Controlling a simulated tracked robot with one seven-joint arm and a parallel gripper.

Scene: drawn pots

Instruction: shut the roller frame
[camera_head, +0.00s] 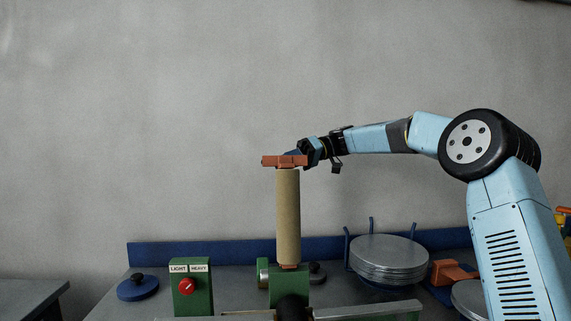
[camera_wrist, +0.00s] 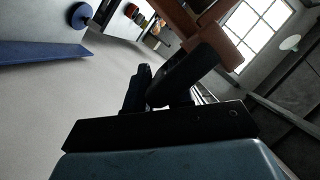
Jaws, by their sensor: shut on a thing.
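The roller frame stands upright, its tan roller (camera_head: 288,215) vertical above a green base (camera_head: 290,287). An orange-brown bar handle (camera_head: 275,161) crosses its top end. My gripper (camera_head: 303,156) reaches in from the right at the top of the frame and is shut on the handle. In the wrist view my two black fingers (camera_wrist: 172,68) are close together, with the orange-brown handle (camera_wrist: 222,38) just beyond them. The exact contact between fingers and handle is partly hidden.
A green box (camera_head: 191,292) with a red knob, marked LIGHT and HEAVY, stands left of the base. A blue disc with a black knob (camera_head: 138,288) lies farther left. A stack of grey discs (camera_head: 388,256) sits in a blue rack at right, near an orange-brown block (camera_head: 452,271).

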